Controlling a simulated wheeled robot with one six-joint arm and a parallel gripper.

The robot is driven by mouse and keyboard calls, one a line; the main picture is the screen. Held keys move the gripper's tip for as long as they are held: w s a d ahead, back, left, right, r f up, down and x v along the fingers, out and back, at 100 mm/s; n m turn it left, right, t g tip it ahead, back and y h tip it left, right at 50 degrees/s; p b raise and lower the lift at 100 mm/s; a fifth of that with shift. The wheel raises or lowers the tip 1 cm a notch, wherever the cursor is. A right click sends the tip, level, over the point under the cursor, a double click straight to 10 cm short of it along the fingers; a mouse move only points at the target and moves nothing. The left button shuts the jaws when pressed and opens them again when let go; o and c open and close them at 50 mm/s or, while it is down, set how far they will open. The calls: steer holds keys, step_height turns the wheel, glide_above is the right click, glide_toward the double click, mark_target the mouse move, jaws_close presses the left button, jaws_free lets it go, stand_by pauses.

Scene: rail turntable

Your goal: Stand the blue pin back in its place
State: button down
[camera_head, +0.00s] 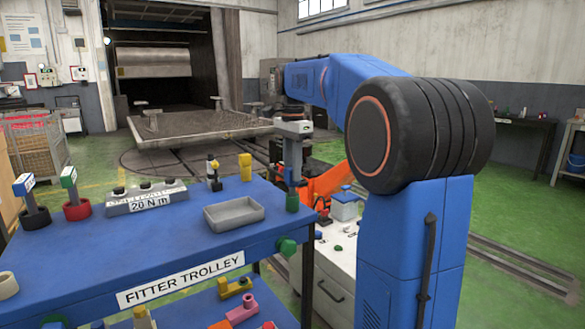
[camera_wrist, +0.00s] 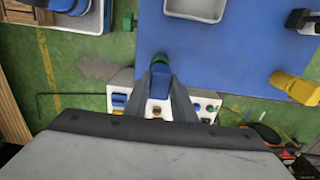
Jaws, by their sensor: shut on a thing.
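My gripper (camera_head: 292,180) is shut on a blue piece, which I take to be the blue pin (camera_wrist: 160,70). The pin has a green end (camera_head: 292,201) that points downward below the fingertips. The fingers hide much of it. In the head view my gripper hangs at the right edge of the blue fitter trolley (camera_head: 150,245), above its top. In the wrist view my gripper (camera_wrist: 160,85) also overlaps the trolley's edge. I cannot tell which spot is the pin's place.
On the trolley are a grey tray (camera_head: 233,214), a yellow piece (camera_head: 245,168), a black-and-yellow piece (camera_head: 214,175) and a "20 N m" block (camera_head: 146,198). Two tagged cups stand at its left. A white cabinet (camera_head: 335,265) stands at right.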

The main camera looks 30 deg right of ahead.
steer(key=shift+f, duration=1.5)
steer(key=c, duration=1.4)
jaws_free()
step_height(320, 180, up, 17)
steer(key=shift+r, duration=0.15)
